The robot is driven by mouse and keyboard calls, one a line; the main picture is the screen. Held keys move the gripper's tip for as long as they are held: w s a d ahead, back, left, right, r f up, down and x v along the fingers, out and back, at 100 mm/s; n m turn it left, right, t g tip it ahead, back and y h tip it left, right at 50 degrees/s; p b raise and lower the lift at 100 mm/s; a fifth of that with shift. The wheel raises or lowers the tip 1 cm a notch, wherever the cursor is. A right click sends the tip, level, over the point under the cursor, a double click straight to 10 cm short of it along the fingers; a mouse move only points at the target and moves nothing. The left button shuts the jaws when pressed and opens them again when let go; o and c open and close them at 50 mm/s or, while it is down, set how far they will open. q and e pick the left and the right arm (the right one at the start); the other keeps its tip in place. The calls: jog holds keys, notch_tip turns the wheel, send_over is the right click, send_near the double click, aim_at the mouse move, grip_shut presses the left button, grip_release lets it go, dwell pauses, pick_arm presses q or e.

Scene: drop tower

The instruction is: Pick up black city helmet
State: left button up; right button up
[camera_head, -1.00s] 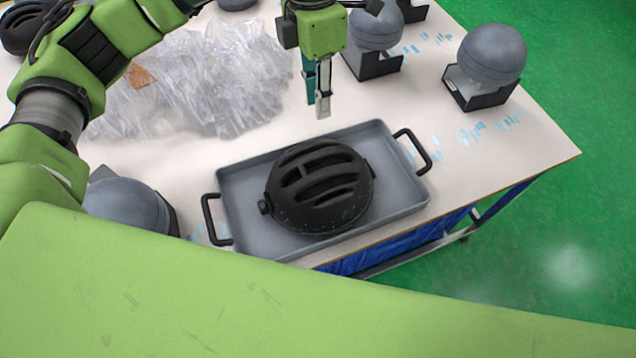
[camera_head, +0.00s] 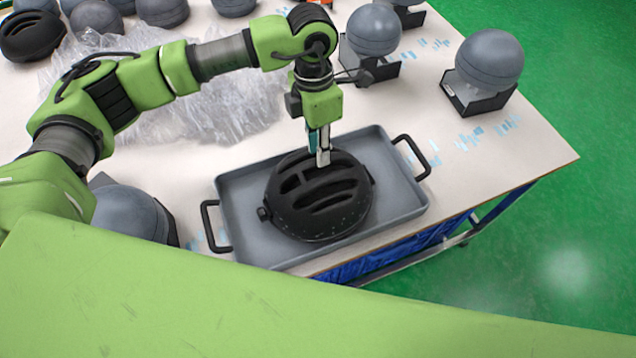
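The black city helmet (camera_head: 318,205) lies in a grey tray (camera_head: 395,190) on the table, its vented top facing up. My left gripper (camera_head: 319,158) points down at the helmet's far edge. Its fingertips overlap the far part of the shell in the picture; I cannot tell whether they touch it. The two fingers are seen nearly in line, so their gap is unclear. The helmet's far rim is partly hidden behind the fingers. My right gripper is not in view.
The tray has black handles (camera_head: 413,157) at both ends. Grey domes on black stands (camera_head: 487,60) stand right and back. Crumpled clear plastic (camera_head: 215,115) lies behind the tray. Another black helmet (camera_head: 32,36) is far left. The table's front edge is close to the tray.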

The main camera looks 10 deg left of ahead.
pick_arm(q)
notch_tip(320, 180, down, 4)
jog(key=shift+s+d+r+p, duration=0.1)
jog(key=shift+r+p, duration=0.15)
jog(key=shift+p, duration=0.45)
jog(key=shift+f, duration=0.3)
grip_shut()
jog(key=shift+r, duration=0.2)
